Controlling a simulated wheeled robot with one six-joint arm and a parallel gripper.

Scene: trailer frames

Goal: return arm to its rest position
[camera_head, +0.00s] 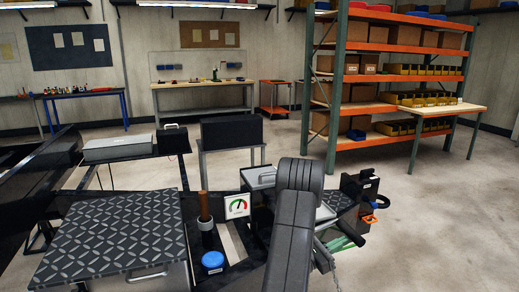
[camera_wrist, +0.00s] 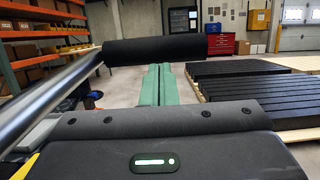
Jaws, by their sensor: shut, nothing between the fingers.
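My gripper (camera_wrist: 159,70) shows in the wrist view as two green fingers side by side, pressed together with nothing between them. They reach forward past its dark housing, which carries a lit green indicator. In the head view my dark arm rises from the bottom edge, right of centre. Green parts show low beside it, but the fingertips cannot be made out clearly there.
A diamond-plate box (camera_head: 110,235), a blue-lidded jar (camera_head: 213,262) and a gauge card (camera_head: 237,206) are left of my arm. An orange-beamed shelf (camera_head: 400,50) stands behind. Stacked black slats (camera_wrist: 255,100) are at right in the wrist view. Bare floor (camera_head: 450,220) lies right.

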